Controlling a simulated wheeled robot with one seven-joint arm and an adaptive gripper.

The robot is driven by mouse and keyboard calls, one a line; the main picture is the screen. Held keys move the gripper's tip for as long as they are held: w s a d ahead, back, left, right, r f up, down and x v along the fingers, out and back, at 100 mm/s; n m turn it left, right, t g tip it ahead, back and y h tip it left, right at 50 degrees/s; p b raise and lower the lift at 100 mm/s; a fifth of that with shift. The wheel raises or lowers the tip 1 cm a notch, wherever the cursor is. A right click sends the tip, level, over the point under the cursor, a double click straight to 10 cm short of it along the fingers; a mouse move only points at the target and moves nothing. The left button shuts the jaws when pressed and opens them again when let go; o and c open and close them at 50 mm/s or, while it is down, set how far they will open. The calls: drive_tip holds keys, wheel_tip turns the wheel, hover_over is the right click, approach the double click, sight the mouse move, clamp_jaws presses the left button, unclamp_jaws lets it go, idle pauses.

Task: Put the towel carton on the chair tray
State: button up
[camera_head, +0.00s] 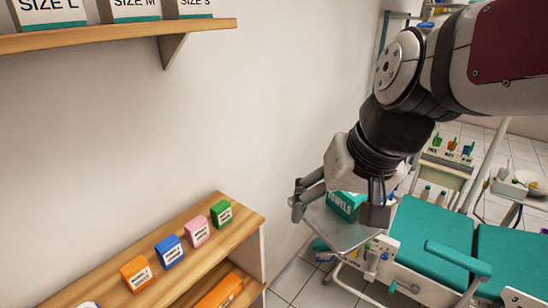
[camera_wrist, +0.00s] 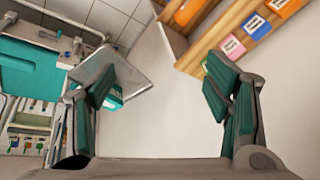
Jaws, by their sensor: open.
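The teal towel carton (camera_head: 343,205), lettered TOWELS, shows in the head view over the grey chair tray (camera_head: 338,234), partly hidden by my gripper (camera_head: 336,206). In the wrist view the carton (camera_wrist: 115,97) shows as a teal and white strip at the edge of the tray (camera_wrist: 128,77), mostly behind the left finger.
A teal dental chair (camera_head: 430,235) stands right of the tray. A wooden shelf (camera_head: 190,237) with several small coloured boxes is at the lower left. Size-marked boxes stand on an upper wall shelf (camera_head: 120,36). An instrument stand (camera_head: 448,160) is behind the chair.

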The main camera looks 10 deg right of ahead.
drive_tip(key=s+d+r+n+t+h, duration=0.1)
drive_tip(key=s+r+n, duration=0.2)
drive_tip(key=s, duration=0.2)
drive_tip(key=shift+s+d, duration=0.2)
drive_tip(key=shift+s, duration=0.1)
drive_tip(key=shift+f, duration=0.1)
